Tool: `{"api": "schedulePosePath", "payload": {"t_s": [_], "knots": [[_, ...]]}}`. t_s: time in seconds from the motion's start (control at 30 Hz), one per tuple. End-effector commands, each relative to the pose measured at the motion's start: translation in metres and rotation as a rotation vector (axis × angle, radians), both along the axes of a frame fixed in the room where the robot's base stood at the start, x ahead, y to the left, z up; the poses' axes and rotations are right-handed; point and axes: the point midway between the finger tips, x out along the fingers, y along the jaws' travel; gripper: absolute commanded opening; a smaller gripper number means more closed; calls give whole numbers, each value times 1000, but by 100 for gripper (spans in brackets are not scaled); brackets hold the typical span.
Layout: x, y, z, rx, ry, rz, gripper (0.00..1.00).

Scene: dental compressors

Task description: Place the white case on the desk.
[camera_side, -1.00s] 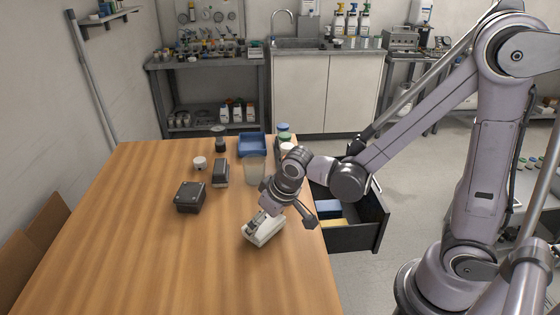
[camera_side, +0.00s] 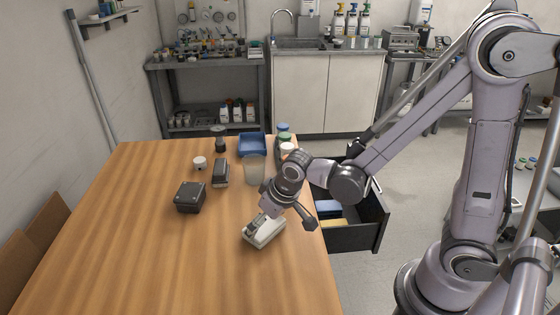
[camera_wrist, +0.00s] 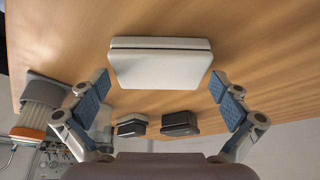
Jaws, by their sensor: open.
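The white case (camera_side: 264,232) lies flat on the wooden desk (camera_side: 130,260), near the desk's right edge in the side view. In the wrist view the white case (camera_wrist: 160,62) sits ahead of my gripper, between and beyond the fingertips. My gripper (camera_wrist: 160,87) is open, with its blue-padded fingers spread on either side and apart from the case. In the side view my gripper (camera_side: 258,224) is just above the case and hides part of its top.
A dark box (camera_side: 190,197), a dark case (camera_side: 221,173), a small white jar (camera_side: 200,163), a blue tray (camera_side: 252,145) and a clear cup (camera_side: 254,170) stand farther back. An open drawer (camera_side: 352,235) juts out at right. The desk's front left is clear.

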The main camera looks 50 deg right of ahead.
Motion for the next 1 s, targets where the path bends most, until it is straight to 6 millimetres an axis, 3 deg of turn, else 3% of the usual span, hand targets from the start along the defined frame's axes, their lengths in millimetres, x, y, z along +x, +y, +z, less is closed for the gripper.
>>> {"api": "schedulePosePath", "payload": {"t_s": [1.0], "knots": [[-41,0,100,0,0,1,100]]}}
